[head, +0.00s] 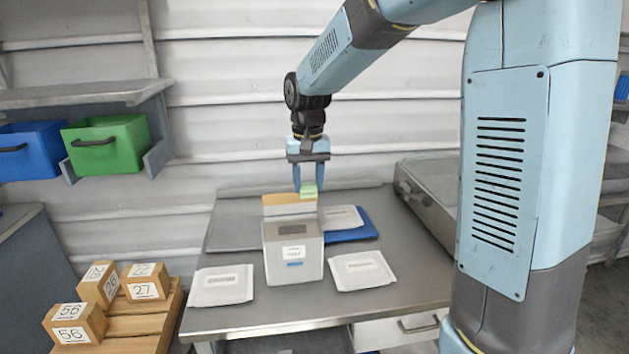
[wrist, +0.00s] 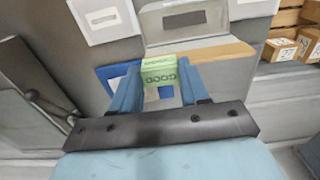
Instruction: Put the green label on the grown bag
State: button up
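My gripper (head: 308,186) points down over the back of the table, behind the grey box. Its blue fingers stand on both sides of a green label block (head: 309,191) and appear shut on it. In the wrist view the green label block (wrist: 158,72) sits between the fingertips, marked "GOOD". White bags with grey strips lie flat on the table: one at left (head: 222,285), one at right (head: 361,270) and one at the back (head: 342,217), partly on a blue mat (head: 352,233). I cannot tell which bag is the grown one.
The grey box (head: 293,261) with a tan top strip (head: 290,205) stands mid-table, close in front of my gripper. A grey metal unit (head: 430,194) is at right.

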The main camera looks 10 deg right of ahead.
jog(key=o, duration=0.4)
jog(key=shift+s+a+f, duration=0.1)
jog(key=shift+s+f, duration=0.2)
jog(key=shift+f, duration=0.15)
jog(key=shift+o, duration=0.2)
jog(key=shift+a, duration=0.1)
jog(key=c, duration=0.3)
jog(key=shift+o, duration=0.7)
jog(key=shift+r, duration=0.45)
jog(key=o, duration=0.3)
jog(key=shift+w+r, duration=0.1)
jog(key=shift+r, duration=0.2)
jog(key=shift+w+r, duration=0.1)
jog(key=shift+r, duration=2.85)
